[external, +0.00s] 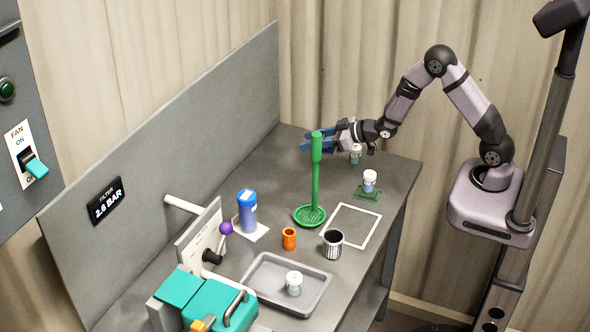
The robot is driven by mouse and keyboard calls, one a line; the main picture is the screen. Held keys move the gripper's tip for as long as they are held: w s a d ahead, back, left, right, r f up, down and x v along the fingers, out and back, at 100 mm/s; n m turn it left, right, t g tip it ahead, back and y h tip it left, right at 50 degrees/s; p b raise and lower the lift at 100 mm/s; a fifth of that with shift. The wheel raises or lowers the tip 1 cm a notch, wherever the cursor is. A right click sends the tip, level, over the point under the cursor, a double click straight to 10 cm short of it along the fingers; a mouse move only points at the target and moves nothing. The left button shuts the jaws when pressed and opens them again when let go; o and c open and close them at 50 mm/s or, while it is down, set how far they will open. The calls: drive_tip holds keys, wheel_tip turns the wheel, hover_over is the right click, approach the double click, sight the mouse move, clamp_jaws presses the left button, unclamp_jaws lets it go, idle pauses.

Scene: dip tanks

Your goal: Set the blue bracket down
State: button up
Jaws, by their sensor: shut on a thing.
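A white outlined rectangle (373,232) is bare inside. Nearby are a dark striped cup (333,243), an orange cup (289,238), a blue bottle (247,212), a jar on a green pad (367,194) and a grey tray (258,280) holding a jar. Another jar (356,155) stands below my gripper.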

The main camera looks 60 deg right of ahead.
drive_tip(key=m+h+b, duration=0.2)
drive_tip(key=b, duration=1)
hover_over(283, 142)
wheel_tip(283, 142, down, 5)
drive_tip(key=shift+d+f, duration=0.1)
drive_tip(key=shift+f, duration=2.25)
drive_tip(key=shift+f, duration=0.15)
drive_tip(key=o, duration=1.1)
drive_tip(key=shift+c, duration=0.2)
drive_tip(key=shift+r, duration=0.2)
